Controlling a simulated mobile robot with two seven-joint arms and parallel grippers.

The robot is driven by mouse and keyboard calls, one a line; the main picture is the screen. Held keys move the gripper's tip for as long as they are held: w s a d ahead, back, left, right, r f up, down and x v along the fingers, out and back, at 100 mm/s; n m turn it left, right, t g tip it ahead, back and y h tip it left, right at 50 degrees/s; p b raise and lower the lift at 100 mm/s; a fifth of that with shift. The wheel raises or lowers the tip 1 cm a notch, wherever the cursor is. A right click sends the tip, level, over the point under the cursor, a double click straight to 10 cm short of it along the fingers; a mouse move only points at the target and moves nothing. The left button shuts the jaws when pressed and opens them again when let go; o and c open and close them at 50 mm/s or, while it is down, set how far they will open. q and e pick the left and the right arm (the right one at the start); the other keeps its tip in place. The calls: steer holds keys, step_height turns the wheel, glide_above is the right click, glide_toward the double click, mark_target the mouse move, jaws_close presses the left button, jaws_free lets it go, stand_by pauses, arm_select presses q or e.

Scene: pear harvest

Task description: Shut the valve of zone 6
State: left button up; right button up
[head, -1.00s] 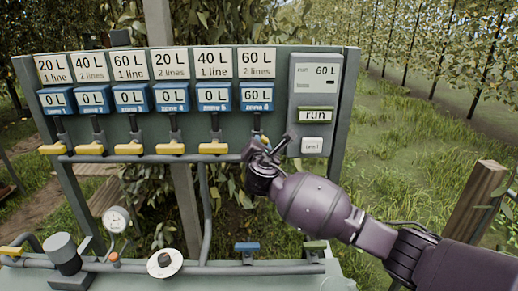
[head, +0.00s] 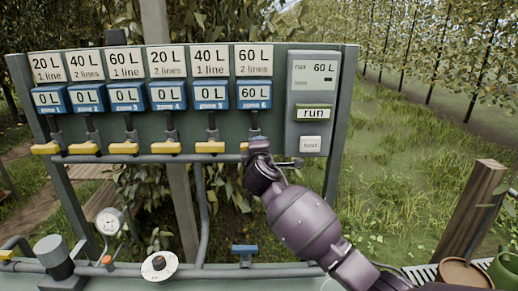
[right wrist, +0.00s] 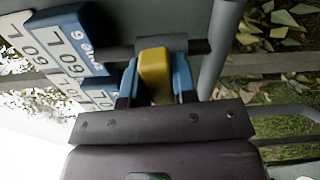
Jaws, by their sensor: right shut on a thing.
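The zone 6 valve has a yellow handle (right wrist: 155,75), seen close in the right wrist view beside its dark stub pipe (right wrist: 192,46). My right gripper (right wrist: 157,85) is shut on this handle, with one blue finger on each side. In the head view my right gripper (head: 258,146) covers most of the valve, and only a bit of yellow shows at its left. How far the handle is turned is hard to tell. The zone 6 blue label (head: 254,95) reads 60 L, under a white card (head: 254,59) reading 60 L, 2 lines. My left gripper is not in view.
Several other yellow valve handles (head: 209,147) sit crosswise in a row to the left, under blue labels reading 0 L. A grey run panel (head: 313,100) reading 60 L stands right of zone 6. A lower pipe with a gauge (head: 110,221) and a blue-handled valve (head: 244,250) runs below.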

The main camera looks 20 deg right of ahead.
steer(key=shift+f+m, duration=0.15)
steer(key=shift+m, duration=0.45)
steer(key=o, duration=0.9)
steer(key=v, duration=1.1)
